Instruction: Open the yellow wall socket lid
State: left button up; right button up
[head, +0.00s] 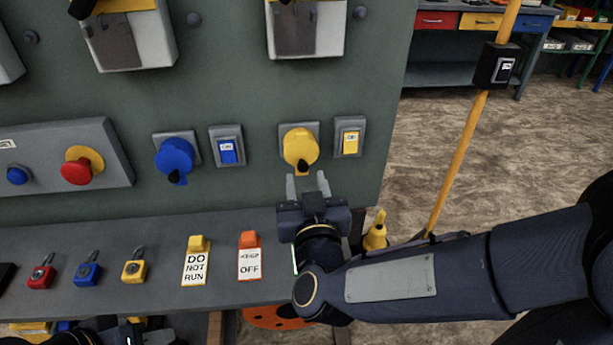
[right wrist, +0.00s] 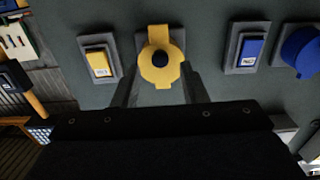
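The yellow wall socket lid (head: 299,146) is a round yellow cover on a grey plate on the green panel, with a dark knob at its lower edge in the head view. It looks shut. In the right wrist view the lid (right wrist: 160,68) lies between and beyond the two fingers. My right gripper (head: 307,185) is open and empty, just below the lid, with its fingers pointing up at it. I see no contact. Its fingers also show in the right wrist view (right wrist: 159,88). My left gripper (head: 125,336) is only partly seen at the bottom edge; its fingers are unclear.
A yellow switch (head: 350,143) sits beside the lid. A blue socket (head: 174,157) and blue switch (head: 228,150) are further left. A shelf (head: 220,290) below holds padlocks (head: 134,268) and tags (head: 249,262). A yellow pole (head: 460,160) stands right of the panel.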

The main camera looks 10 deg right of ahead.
aim_at(302, 162)
jog(key=shift+w, duration=1.45)
grip_shut()
